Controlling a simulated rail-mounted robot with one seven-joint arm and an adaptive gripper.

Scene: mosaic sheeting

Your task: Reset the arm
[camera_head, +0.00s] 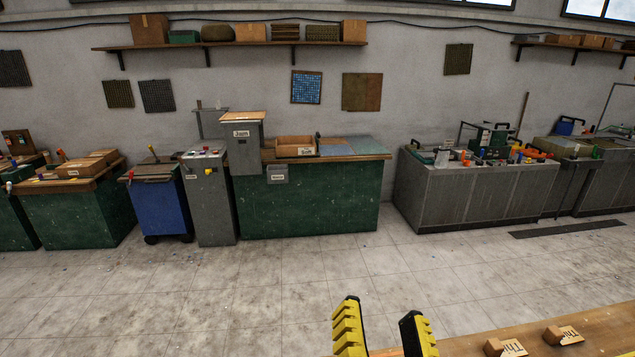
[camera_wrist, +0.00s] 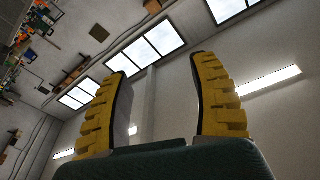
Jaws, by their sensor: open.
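My gripper (camera_head: 385,330) shows at the bottom of the head view, with two yellow ribbed fingers pointing up and apart. It is open, and nothing is between the fingers. In the wrist view my gripper (camera_wrist: 165,98) also shows its two yellow fingers spread wide. Behind them are the wall, windows (camera_wrist: 146,46) and a lit strip (camera_wrist: 268,82), all tilted. The rest of the arm is out of the head view.
A wooden surface (camera_head: 460,346) at the bottom right holds two small labelled blocks (camera_head: 562,335) near my gripper. The tiled floor (camera_head: 260,290) beyond is mostly clear. A green workbench (camera_head: 310,205), a blue cart (camera_head: 160,205) and a grey counter (camera_head: 470,195) stand along the wall.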

